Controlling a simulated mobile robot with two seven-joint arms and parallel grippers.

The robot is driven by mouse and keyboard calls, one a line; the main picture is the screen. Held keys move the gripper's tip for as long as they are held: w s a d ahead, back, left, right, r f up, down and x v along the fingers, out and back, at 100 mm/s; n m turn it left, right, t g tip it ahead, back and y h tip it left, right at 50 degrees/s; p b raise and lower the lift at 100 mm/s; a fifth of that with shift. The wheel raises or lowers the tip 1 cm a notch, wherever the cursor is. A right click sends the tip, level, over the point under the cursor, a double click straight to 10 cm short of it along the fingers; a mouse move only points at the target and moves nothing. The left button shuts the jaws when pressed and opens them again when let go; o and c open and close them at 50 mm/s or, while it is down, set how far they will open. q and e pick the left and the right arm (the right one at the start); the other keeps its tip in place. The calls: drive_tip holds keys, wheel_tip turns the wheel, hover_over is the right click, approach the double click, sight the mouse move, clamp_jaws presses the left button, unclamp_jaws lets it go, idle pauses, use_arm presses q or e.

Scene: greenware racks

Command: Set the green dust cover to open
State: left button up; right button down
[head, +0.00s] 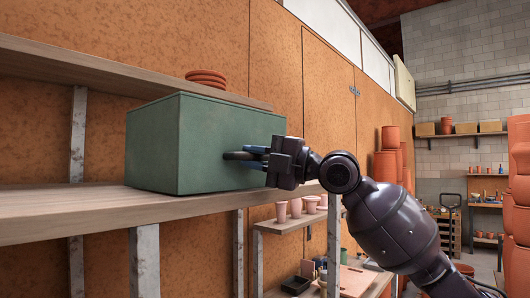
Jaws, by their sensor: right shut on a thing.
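The green dust cover (155,150) is a box-shaped cover standing on the wooden shelf (70,212). A dark handle (231,156) sticks out from its right-hand face. My right gripper (254,157) reaches in from the right and is shut on this handle. Its blue fingers lie against the dark bar and partly hide it. The cover's lower edge looks down on the shelf, with no gap showing. What is under or inside the cover is hidden. My left gripper is not in view.
An upper shelf (100,70) runs close behind the cover, with stacked terracotta saucers (206,78) on it. Pink cups (296,208) stand on a lower shelf beneath my right arm. Tall terracotta pots (385,165) stand behind the arm. Open floor shows at the right.

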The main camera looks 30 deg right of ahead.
drive_tip(key=a, duration=0.1)
drive_tip(key=s+a+p, duration=0.1)
drive_tip(key=a, duration=0.1)
drive_tip(key=shift+s+a+r, duration=0.1)
drive_tip(key=shift+s+a, duration=0.2)
drive_tip(key=shift+a, duration=0.05)
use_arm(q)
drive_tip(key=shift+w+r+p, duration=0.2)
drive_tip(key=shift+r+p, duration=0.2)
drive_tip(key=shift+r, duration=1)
use_arm(e)
drive_tip(key=shift+s+a, duration=0.35)
drive_tip(key=shift+a, duration=0.55)
drive_tip(key=shift+f, duration=0.2)
drive_tip(key=c, duration=1.4)
unclamp_jaws()
drive_tip(key=shift+d, duration=0.1)
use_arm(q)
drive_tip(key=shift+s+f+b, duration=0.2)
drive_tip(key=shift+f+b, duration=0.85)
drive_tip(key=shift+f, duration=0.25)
use_arm(e)
approach(242, 155)
drive_tip(key=shift+s+a+f, duration=0.1)
drive_tip(key=shift+s+a, duration=0.1)
drive_tip(key=shift+a, duration=0.2)
drive_tip(key=shift+s+a+f, duration=0.1)
drive_tip(key=shift+s+a, duration=0.05)
drive_tip(key=shift+a, duration=0.3)
